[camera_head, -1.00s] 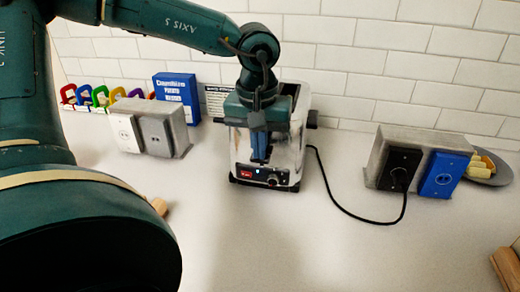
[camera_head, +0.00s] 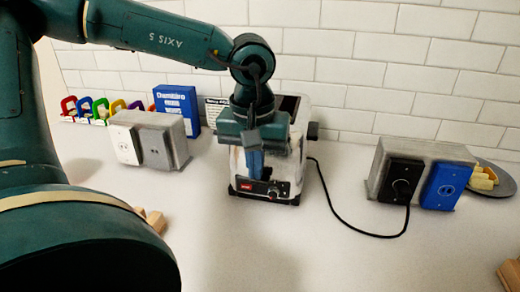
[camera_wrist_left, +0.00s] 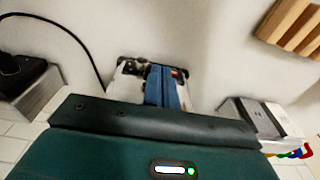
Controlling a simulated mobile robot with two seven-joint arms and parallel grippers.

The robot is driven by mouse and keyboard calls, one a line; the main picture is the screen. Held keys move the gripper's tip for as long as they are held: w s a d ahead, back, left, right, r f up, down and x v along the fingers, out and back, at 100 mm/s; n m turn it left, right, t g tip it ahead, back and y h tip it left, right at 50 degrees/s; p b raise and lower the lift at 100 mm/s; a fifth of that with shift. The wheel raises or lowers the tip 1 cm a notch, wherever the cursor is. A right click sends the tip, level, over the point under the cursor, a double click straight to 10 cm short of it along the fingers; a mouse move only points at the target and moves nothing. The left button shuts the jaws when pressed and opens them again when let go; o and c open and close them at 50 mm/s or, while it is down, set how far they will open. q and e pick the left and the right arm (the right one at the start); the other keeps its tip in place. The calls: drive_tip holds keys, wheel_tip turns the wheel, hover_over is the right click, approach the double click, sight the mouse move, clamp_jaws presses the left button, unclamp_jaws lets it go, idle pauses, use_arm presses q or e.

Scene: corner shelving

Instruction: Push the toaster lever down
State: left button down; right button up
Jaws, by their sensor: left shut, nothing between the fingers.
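The silver toaster (camera_head: 293,165) stands on the counter, with a red display and a dark knob low on its front. My left gripper (camera_head: 255,176) is in front of it, pointing down, with its blue fingers shut together and nothing between them. The fingertips are just above the control panel; I cannot tell whether they touch the toaster. The lever cannot be made out behind the gripper. In the left wrist view the blue fingers (camera_wrist_left: 163,88) overlap the toaster (camera_wrist_left: 130,68). My right gripper is not in view.
A grey outlet box (camera_head: 150,138) stands to the left and another (camera_head: 425,163) to the right, with the toaster's black cord (camera_head: 345,213) plugged into it. A blue box (camera_head: 177,108) and colourful clips stand behind. Wooden pieces (camera_head: 151,218) lie nearby. The front counter is mostly clear.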

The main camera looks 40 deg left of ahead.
use_arm(q)
wheel_tip(320, 180, up, 12)
drive_tip(key=s, duration=0.1)
drive_tip(key=shift+d+r+p, duration=0.25)
drive_tip(key=shift+d+p, duration=0.05)
drive_tip(key=shift+p, duration=0.1)
drive_tip(key=shift+s, duration=0.1)
